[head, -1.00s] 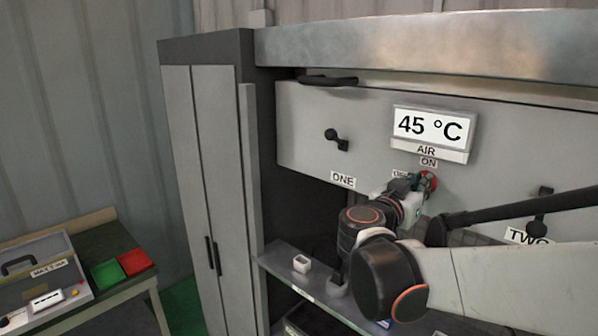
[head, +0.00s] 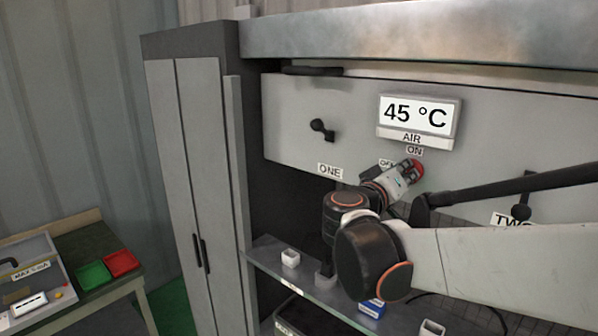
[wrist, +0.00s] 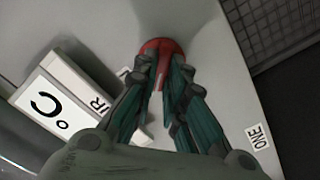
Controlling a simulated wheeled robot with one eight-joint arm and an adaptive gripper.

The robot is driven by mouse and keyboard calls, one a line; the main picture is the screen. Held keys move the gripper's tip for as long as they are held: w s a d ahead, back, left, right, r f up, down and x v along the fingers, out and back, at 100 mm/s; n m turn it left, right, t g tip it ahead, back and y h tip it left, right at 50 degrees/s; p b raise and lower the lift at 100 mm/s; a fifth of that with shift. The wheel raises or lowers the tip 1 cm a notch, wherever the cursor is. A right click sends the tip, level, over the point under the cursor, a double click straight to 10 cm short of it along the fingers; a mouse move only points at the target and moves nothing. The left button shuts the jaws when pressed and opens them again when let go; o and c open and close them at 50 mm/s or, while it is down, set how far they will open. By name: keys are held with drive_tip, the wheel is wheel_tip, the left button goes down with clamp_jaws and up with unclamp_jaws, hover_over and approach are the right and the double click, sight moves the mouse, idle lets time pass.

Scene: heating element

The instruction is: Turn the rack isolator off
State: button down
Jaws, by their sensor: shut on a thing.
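The rack isolator is a red rotary knob (head: 417,168) on the grey panel, just below the ON label (head: 414,151). A second label, apparently OFF (head: 386,163), is at its left, partly hidden by my gripper. My gripper (head: 410,171) reaches the knob from the lower left in the head view. In the wrist view, its two green-and-grey fingers (wrist: 168,72) are closed around the red knob (wrist: 160,46), one on each side of its raised grip. The wrist picture is rolled, so the panel looks tilted. The fingers hide part of the knob.
The display (head: 416,114) reads 45 °C above the knob. Black levers stand by ONE (head: 321,128) and TWO (head: 524,207). A shelf (head: 262,252) with small containers runs below my arm. A tall cabinet (head: 198,150) stands at the left.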

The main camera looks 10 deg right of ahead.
drive_tip(key=shift+s+a+f+n+b, duration=0.15)
drive_tip(key=shift+n+b, duration=0.3)
drive_tip(key=shift+n, duration=2)
drive_tip(key=shift+w+a+r+n+b, duration=0.1)
drive_tip(key=shift+n+b, duration=0.35)
drive_tip(key=shift+n, duration=2)
drive_tip(key=c, duration=1.6)
unclamp_jaws()
drive_tip(key=shift+f, duration=0.15)
drive_tip(key=shift+c, duration=0.2)
drive_tip(key=shift+s, duration=0.1)
